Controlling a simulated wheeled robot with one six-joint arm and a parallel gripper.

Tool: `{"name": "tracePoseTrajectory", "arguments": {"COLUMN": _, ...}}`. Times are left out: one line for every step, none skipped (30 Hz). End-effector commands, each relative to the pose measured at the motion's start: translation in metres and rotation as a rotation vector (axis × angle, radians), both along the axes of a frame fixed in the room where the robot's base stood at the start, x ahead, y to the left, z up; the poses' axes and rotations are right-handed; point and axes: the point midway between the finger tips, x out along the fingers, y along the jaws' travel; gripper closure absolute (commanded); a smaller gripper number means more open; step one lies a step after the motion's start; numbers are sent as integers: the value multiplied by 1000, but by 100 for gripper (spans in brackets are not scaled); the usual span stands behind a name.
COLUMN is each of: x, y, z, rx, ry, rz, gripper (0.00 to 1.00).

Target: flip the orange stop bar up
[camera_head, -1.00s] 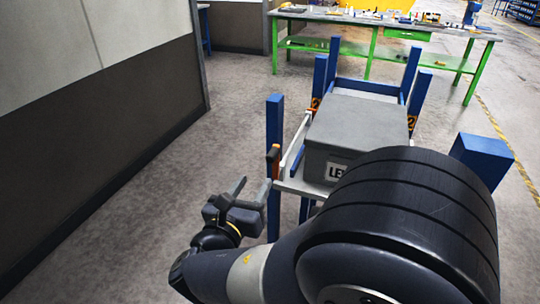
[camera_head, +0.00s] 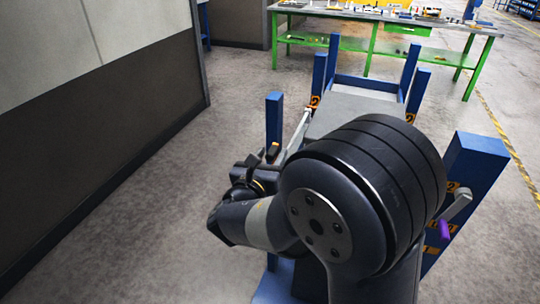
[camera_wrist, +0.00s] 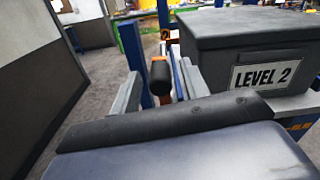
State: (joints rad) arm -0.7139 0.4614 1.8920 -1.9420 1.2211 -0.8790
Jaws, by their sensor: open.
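The orange stop bar (camera_wrist: 160,72) shows in the wrist view as a short piece with orange sides and a dark end. It stands beside the blue post at the left front of the rack. My gripper (camera_wrist: 160,84) is open, with one finger on each side of the bar in that view. I cannot tell whether either finger touches it. In the head view the bar (camera_head: 272,150) is small, and my gripper (camera_head: 262,165) is close to it, partly hidden by my own arm.
A grey lidded box (camera_wrist: 250,50) marked LEVEL 2 sits on the rack, right of my gripper. Blue posts (camera_head: 319,85) stand around it. A purple-tipped lever (camera_head: 445,229) is on the right post. A grey wall (camera_head: 100,130) is left, with clear floor between. A green workbench (camera_head: 375,45) stands behind.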

Motion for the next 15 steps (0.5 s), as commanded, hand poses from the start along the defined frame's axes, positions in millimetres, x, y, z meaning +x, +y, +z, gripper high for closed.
{"name": "tracePoseTrajectory", "arguments": {"x": 0, "y": 0, "z": 0, "rx": 0, "ry": 0, "rz": 0, "gripper": 57}}
{"name": "tracePoseTrajectory", "arguments": {"x": 0, "y": 0, "z": 0, "rx": 0, "ry": 0, "rz": 0, "gripper": 57}}
{"name": "tracePoseTrajectory", "arguments": {"x": 0, "y": 0, "z": 0, "rx": 0, "ry": 0, "rz": 0, "gripper": 57}}
{"name": "tracePoseTrajectory", "arguments": {"x": 0, "y": 0, "z": 0, "rx": 0, "ry": 0, "rz": 0, "gripper": 58}}
{"name": "tracePoseTrajectory", "arguments": {"x": 0, "y": 0, "z": 0, "rx": 0, "ry": 0, "rz": 0, "gripper": 61}}
{"name": "tracePoseTrajectory", "arguments": {"x": 0, "y": 0, "z": 0, "rx": 0, "ry": 0, "rz": 0, "gripper": 64}}
{"name": "tracePoseTrajectory", "arguments": {"x": 0, "y": 0, "z": 0, "rx": 0, "ry": 0, "rz": 0, "gripper": 66}}
{"name": "tracePoseTrajectory", "arguments": {"x": 0, "y": 0, "z": 0, "rx": 0, "ry": 0, "rz": 0, "gripper": 69}}
{"name": "tracePoseTrajectory", "arguments": {"x": 0, "y": 0, "z": 0, "rx": 0, "ry": 0, "rz": 0, "gripper": 72}}
{"name": "tracePoseTrajectory", "arguments": {"x": 0, "y": 0, "z": 0, "rx": 0, "ry": 0, "rz": 0, "gripper": 75}}
{"name": "tracePoseTrajectory", "arguments": {"x": 0, "y": 0, "z": 0, "rx": 0, "ry": 0, "rz": 0, "gripper": 77}}
{"name": "tracePoseTrajectory", "arguments": {"x": 0, "y": 0, "z": 0, "rx": 0, "ry": 0, "rz": 0, "gripper": 80}}
{"name": "tracePoseTrajectory", "arguments": {"x": 0, "y": 0, "z": 0, "rx": 0, "ry": 0, "rz": 0, "gripper": 83}}
{"name": "tracePoseTrajectory", "arguments": {"x": 0, "y": 0, "z": 0, "rx": 0, "ry": 0, "rz": 0, "gripper": 85}}
{"name": "tracePoseTrajectory", "arguments": {"x": 0, "y": 0, "z": 0, "rx": 0, "ry": 0, "rz": 0, "gripper": 89}}
